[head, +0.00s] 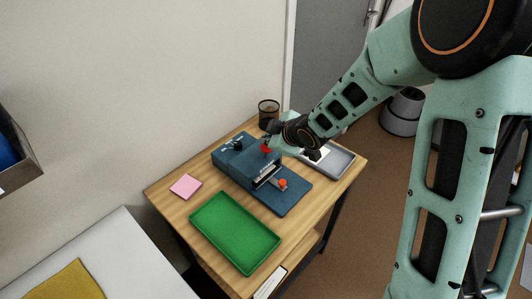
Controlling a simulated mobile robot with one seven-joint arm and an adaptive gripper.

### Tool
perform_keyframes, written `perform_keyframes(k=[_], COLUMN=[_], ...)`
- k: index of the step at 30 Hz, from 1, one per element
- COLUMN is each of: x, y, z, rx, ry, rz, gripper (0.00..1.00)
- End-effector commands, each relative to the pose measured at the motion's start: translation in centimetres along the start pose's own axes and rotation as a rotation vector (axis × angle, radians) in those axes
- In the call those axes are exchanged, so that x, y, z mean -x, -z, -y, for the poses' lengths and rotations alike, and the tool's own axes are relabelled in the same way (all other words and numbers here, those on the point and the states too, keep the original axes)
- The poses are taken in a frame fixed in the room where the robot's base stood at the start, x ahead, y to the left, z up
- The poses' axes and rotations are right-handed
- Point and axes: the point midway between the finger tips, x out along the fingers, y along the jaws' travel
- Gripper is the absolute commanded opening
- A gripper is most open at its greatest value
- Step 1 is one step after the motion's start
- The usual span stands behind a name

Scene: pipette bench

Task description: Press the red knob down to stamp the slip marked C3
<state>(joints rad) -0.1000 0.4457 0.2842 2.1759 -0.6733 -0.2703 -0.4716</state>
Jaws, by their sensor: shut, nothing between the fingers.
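The dark blue stamping machine (236,160) stands on the wooden table, with a flat base plate (295,197) at its front right. A round red knob (282,183) sits low over this plate. A second red part (265,148) shows higher up, at the machine's top by my wrist. A pale slip-like piece (266,174) shows at the machine's front opening; no mark is readable. My gripper (313,155) is shut and empty, beyond the machine near the grey tray, apart from the low red knob. Its fingertips are small and partly hidden by my wrist.
A grey tray (342,162) with white paper lies at the table's right rear. A green tray (235,232) lies in front and a pink pad (185,187) at left. A dark mesh cup (268,111) stands at the back. Bare wood shows around the trays.

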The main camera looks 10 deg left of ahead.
Motion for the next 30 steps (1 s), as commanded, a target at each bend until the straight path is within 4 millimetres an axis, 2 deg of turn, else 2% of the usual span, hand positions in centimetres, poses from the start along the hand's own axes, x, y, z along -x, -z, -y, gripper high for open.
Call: perform_keyframes(k=[30], x=[-0.84], y=[-0.62], z=[0.62], rx=[0.0], ry=[0.0], rz=[0.0], gripper=[0.0])
